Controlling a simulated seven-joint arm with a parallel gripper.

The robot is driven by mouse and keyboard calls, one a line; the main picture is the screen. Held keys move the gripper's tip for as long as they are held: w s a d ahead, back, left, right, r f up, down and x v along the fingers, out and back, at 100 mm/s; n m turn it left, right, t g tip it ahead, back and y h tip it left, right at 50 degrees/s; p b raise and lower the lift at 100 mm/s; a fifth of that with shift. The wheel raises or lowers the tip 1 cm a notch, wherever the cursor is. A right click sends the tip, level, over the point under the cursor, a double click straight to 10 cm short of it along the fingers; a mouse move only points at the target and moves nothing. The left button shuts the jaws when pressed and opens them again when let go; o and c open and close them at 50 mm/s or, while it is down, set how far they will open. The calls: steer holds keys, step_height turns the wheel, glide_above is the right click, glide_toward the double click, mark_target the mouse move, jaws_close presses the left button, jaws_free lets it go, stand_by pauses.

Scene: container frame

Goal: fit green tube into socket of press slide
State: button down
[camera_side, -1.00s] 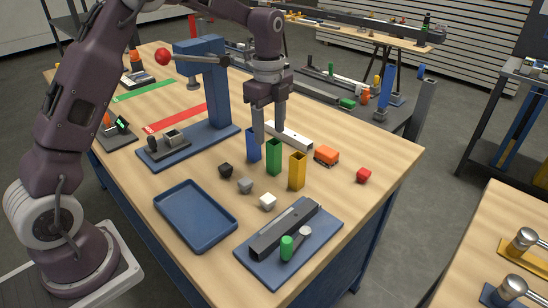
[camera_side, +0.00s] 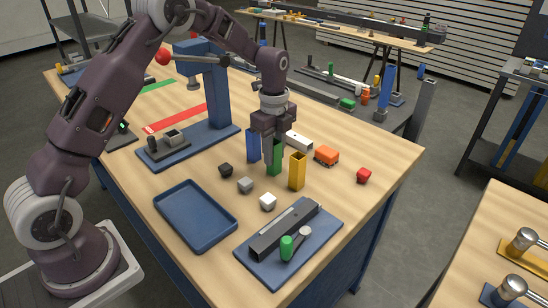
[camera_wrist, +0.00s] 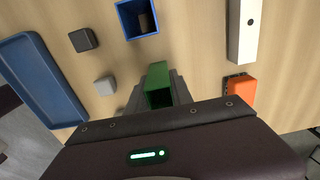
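The green tube (camera_side: 274,169) is a square, hollow upright tube standing on the table between the blue and yellow tubes. My gripper (camera_side: 274,152) points down over it, with a finger on either side of its upper part. In the wrist view the green tube (camera_wrist: 158,84) lies between the two grey fingers, very close to both; whether they clamp it is unclear. The blue press (camera_side: 204,100) with a red-knobbed lever stands behind left. On its base sits a dark slide (camera_side: 168,147) with a grey socket block (camera_side: 174,136).
The blue tube (camera_side: 252,146) and yellow tube (camera_side: 297,171) stand close on either side. A white bar (camera_side: 299,141), orange block (camera_side: 326,155) and small cubes lie around. An empty blue tray (camera_side: 195,213) and a blue-plate fixture (camera_side: 290,243) are in front.

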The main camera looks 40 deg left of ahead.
step_height(320, 180, up, 10)
steer(key=f, duration=0.1)
steer(key=s+f+n, duration=0.1)
steer(key=s+n, duration=0.2)
steer(key=n, duration=0.3)
steer(key=s+f+n, duration=0.1)
steer(key=s+n, duration=0.2)
steer(key=n, duration=0.2)
steer(key=s+d+n, duration=0.1)
steer(key=s+n, duration=0.1)
steer(key=n, duration=0.4)
steer(key=shift+s+f+n, duration=0.3)
steer(key=shift+s+f, duration=0.1)
steer(key=w+r+m, duration=0.2)
steer(key=w+m, duration=0.2)
steer(key=m, duration=0.4)
steer(key=w+a+r+m, duration=0.1)
steer(key=w+m, duration=0.3)
steer(key=m, duration=0.5)
steer(key=shift+w+r+m, duration=0.3)
steer(key=shift+w+r, duration=0.1)
steer(key=shift+f, duration=0.1)
step_height(320, 180, down, 9)
steer(key=shift+f, duration=0.2)
